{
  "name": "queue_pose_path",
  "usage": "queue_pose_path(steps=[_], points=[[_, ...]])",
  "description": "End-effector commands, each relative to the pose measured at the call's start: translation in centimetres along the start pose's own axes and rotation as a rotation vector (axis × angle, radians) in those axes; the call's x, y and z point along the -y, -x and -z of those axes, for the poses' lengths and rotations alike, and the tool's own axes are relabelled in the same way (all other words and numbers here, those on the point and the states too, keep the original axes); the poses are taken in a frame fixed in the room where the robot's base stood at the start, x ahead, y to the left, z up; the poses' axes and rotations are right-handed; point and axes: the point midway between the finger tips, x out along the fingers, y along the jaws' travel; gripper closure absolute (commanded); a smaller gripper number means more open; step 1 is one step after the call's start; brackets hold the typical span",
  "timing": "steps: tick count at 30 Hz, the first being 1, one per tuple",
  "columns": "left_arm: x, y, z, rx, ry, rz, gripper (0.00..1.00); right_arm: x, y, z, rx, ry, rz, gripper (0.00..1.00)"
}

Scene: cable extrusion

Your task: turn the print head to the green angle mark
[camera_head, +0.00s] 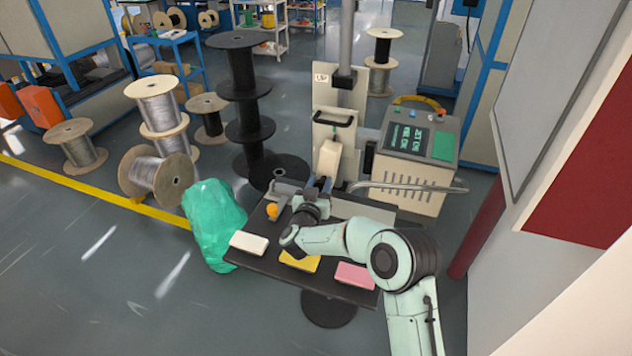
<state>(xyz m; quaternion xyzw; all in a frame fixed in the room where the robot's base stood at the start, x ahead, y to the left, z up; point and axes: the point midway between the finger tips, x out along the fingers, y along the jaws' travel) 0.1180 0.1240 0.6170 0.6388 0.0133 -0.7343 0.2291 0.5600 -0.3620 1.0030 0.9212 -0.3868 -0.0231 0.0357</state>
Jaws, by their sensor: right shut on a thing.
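My right gripper (314,196) reaches over the black table from the right, at the foot of the upright beige machine post (328,160). It is shut on the print head, a small grey and dark part at the table's back edge. My wrist and fingers cover most of this part, so its angle is hard to tell. I cannot make out a green angle mark. My left gripper is not in view.
The black table (262,262) carries a white block (249,243), a yellow block (300,262), a pink block (355,275) and an orange ball (272,210). A green bag (213,222) stands to the left. A control console (415,150) with a curved rail (410,187) stands behind right.

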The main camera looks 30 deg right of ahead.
Motion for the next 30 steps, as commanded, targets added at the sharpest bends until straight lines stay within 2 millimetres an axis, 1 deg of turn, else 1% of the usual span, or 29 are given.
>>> queue_pose_path(steps=[3, 6, 14, 15, 16, 17, 26, 29, 30], points=[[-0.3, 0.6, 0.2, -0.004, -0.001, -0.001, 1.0, -0.5, 0.1, 0.1, 0.006, 0.081, 0.001, 1.0], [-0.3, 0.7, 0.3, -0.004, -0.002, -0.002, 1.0, -0.7, 0.1, 0.0, 0.008, 0.111, 0.0, 1.0], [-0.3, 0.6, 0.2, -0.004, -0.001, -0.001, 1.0, -0.7, 0.1, -0.1, 0.009, 0.113, 0.0, 1.0], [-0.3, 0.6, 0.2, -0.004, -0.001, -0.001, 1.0, -0.7, 0.1, -0.1, 0.009, 0.112, 0.0, 0.53], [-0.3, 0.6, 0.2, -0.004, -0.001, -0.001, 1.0, -0.7, 0.1, -0.1, 0.009, 0.112, 0.0, 0.43], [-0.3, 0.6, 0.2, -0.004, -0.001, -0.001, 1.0, -0.7, 0.1, -0.1, 0.009, 0.112, 0.0, 0.39], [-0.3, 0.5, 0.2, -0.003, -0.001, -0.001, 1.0, -0.7, 0.2, -0.1, 0.009, 0.111, -0.001, 0.39], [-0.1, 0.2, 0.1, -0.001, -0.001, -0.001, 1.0, -0.7, 1.0, -0.2, 0.009, 0.112, 0.002, 0.39], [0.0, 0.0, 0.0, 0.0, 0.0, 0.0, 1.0, -0.6, 1.5, -0.2, 0.009, 0.112, 0.003, 0.39]])
